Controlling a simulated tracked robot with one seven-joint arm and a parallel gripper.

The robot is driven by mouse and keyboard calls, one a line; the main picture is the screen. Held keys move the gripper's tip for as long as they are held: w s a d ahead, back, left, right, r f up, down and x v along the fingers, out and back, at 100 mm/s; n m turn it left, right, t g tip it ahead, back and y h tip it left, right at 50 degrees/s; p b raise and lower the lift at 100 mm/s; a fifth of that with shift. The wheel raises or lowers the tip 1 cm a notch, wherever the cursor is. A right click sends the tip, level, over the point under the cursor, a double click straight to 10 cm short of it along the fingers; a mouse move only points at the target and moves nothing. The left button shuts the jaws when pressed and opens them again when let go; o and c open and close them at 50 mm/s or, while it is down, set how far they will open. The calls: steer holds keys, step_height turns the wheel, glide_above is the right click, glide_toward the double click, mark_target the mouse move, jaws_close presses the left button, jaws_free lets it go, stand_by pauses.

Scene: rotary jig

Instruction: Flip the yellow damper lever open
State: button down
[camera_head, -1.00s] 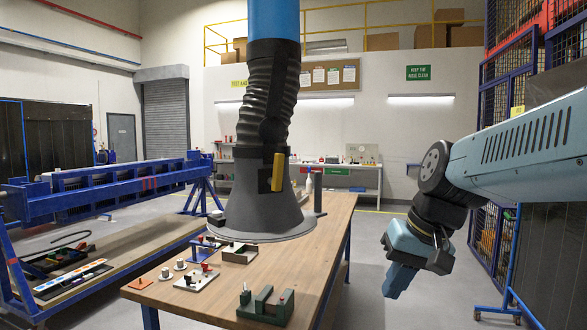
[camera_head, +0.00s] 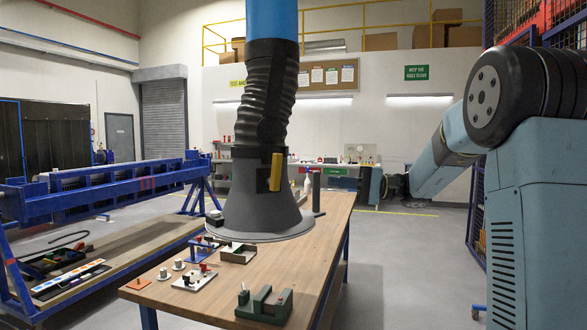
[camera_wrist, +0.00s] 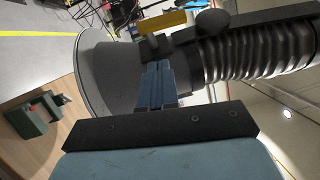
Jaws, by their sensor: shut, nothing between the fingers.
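The yellow damper lever (camera_head: 276,172) stands upright on a dark block on the side of the grey extraction hood (camera_head: 262,208), just below the black hose. In the wrist view the yellow lever (camera_wrist: 165,25) shows at the top, lying along the hood and hose direction. My gripper (camera_wrist: 156,66) is shut and empty. Its blue fingers point toward the lever's dark mount in the wrist view. In the head view my arm's far end is well to the right of the hood, apart from the lever.
The wooden table (camera_head: 300,265) under the hood bears a green clamp-like fixture (camera_head: 265,305) and several small jigs. The ribbed hose (camera_head: 265,110) rises from the hood. A blue frame (camera_head: 110,185) stands at left. The floor right of the table is clear.

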steer(key=w+d+y, duration=0.1)
steer(key=w+d, duration=0.1)
glide_toward(273, 171)
steer(key=shift+t, duration=0.4)
steer(key=shift+w+a+r, duration=0.65)
steer(key=shift+a+r, duration=0.05)
steer(key=shift+a, duration=0.2)
steer(key=shift+w+a+r, duration=0.65)
steer(key=shift+w+a, duration=0.05)
steer(key=shift+a, duration=0.15)
steer(key=shift+a, duration=0.2)
